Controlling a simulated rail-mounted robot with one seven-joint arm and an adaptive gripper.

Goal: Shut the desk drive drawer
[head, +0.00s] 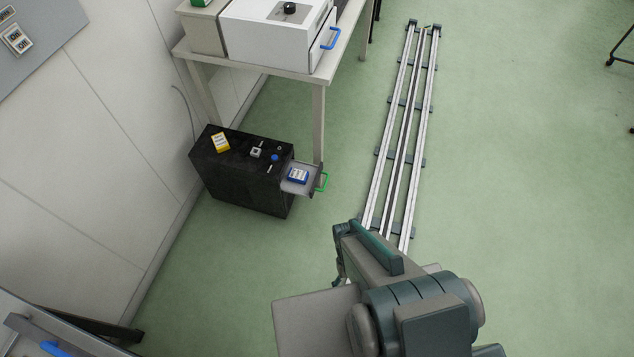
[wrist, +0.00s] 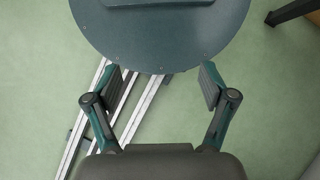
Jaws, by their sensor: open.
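A black box (head: 240,177) stands on the floor by the desk leg. A grey drawer (head: 311,177) with a green handle (head: 323,182) sticks out of its right side. A blue item with a white label (head: 298,175) lies in that drawer. On the desk (head: 262,67) stands a white unit (head: 265,35) whose right face has a blue handle (head: 331,38); I cannot tell how far that front is out. Which one is the desk drive is not marked legibly. My gripper (wrist: 160,75) is open and empty in the wrist view, over the floor and rails, away from both.
A yellow-labelled item (head: 220,142) and several small parts lie on the black box. A floor rail (head: 400,130) runs right of the desk. A wall (head: 75,150) is at left, and furniture with a blue handle (head: 52,348) is at lower left. Open green floor lies at right.

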